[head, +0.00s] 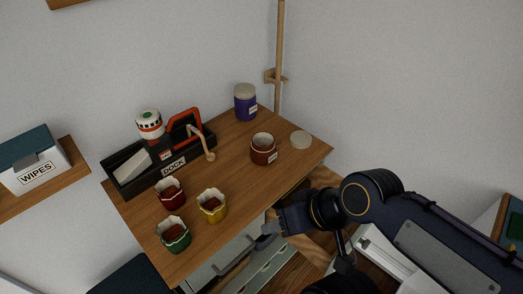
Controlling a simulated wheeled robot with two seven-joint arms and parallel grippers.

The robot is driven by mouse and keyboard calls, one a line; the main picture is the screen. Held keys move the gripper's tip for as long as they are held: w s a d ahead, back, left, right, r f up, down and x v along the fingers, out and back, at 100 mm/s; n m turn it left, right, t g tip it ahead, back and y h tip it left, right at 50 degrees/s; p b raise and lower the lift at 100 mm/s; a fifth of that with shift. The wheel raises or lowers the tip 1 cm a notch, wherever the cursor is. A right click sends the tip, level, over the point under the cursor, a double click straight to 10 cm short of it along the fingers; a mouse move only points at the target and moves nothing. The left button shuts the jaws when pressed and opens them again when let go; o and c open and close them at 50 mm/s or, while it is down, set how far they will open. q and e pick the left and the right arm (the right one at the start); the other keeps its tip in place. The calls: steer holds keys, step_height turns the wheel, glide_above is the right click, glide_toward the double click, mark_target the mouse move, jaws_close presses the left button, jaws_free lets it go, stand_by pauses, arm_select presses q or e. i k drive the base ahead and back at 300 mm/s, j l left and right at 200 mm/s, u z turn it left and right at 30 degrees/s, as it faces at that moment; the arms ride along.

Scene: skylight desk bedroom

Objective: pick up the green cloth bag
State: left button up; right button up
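The green cloth bag (174,241) stands upright at the front left edge of the wooden desk (225,176). Its top is open and shows brown-red contents. A dark red bag (170,201) stands behind it and a yellow bag (212,213) stands to its right, close but apart. My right gripper (268,229) is by the desk's front right edge, to the right of the yellow bag and well apart from the green bag. Its fingers are small and dark, so I cannot tell whether they are open or shut. My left gripper is not in view.
A black caddy labelled DOCK (172,168), with an orange-handled item and a striped tin (149,124), stands behind the bags. A brown jar (263,157), a purple jar (246,108) and a pale disc (300,139) are farther right. Drawers (233,262) are below the desk's edge.

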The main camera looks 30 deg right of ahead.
mark_target(173, 233)
steer(key=k+j+u, duration=0.1)
steer(key=j, duration=0.3)
steer(key=k+j+u, duration=0.15)
steer(key=j, duration=0.25)
steer(key=k+j+u, duration=0.1)
steer(key=k+j, duration=0.15)
steer(key=j, duration=0.15)
